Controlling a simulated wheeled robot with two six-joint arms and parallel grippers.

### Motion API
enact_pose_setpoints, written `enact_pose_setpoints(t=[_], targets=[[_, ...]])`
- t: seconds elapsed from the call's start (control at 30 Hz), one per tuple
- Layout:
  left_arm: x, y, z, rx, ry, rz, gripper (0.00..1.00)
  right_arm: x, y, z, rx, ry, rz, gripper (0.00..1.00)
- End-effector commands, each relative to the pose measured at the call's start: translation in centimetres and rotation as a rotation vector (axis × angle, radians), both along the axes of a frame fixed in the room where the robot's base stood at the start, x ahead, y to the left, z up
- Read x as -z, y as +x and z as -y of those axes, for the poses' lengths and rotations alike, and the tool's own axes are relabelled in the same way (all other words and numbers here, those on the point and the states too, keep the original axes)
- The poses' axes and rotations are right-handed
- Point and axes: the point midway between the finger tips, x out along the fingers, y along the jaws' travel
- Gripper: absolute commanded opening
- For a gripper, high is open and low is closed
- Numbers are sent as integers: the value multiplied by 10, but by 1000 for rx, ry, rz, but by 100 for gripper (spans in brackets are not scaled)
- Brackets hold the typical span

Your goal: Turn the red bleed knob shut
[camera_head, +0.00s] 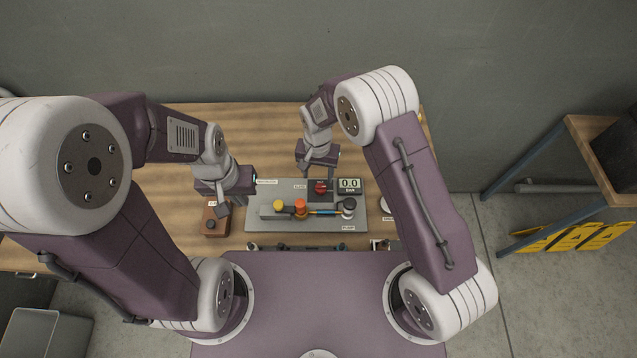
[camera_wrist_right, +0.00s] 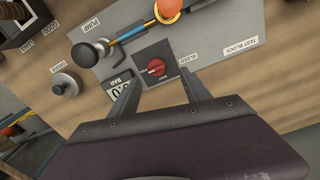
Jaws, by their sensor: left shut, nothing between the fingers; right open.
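The red bleed knob (camera_head: 320,187) sits on a dark square plate on the grey test block board (camera_head: 262,193), beside the BLEED label. It also shows in the right wrist view (camera_wrist_right: 156,67), with a pale mark across its face. My right gripper (camera_head: 317,173) is open at the knob's far side in the head view. In the right wrist view its fingers (camera_wrist_right: 159,79) are spread to either side of the knob, with gaps; I cannot tell their height over it. My left gripper (camera_head: 224,208) is shut and empty, left of the board near a brown box.
A gauge (camera_head: 349,185) reading 0.0 BAR stands right of the knob. The brown box (camera_head: 214,222) stands left of the board. The wooden bench (camera_head: 165,190) is clear at left.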

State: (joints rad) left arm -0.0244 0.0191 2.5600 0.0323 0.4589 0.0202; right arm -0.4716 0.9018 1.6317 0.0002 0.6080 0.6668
Motion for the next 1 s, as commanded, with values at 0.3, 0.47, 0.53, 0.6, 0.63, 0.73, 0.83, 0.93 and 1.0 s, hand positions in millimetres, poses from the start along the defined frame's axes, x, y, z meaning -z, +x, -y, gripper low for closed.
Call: enact_pose_setpoints(t=[0.3,0.47,0.53,0.6,0.63,0.73,0.83,0.93,1.0], targets=[[-23,0,0,0,0,0,0,60,-1,2,1,0,-3,56],[-26,0,0,0,0,0,0,75,0,1,1,1,0,56],[-26,0,0,0,0,0,0,78,0,1,1,2,0,56],[-25,0,0,0,0,0,0,78,0,1,1,2,0,56],[-25,0,0,0,0,0,0,78,0,1,1,2,0,56],[-25,0,0,0,0,0,0,78,0,1,1,2,0,53],[-25,0,0,0,0,0,0,78,0,1,1,2,0,25],[-25,0,0,0,0,0,0,78,0,2,1,1,0,0],[-25,0,0,0,0,0,0,78,0,2,1,1,0,0]])
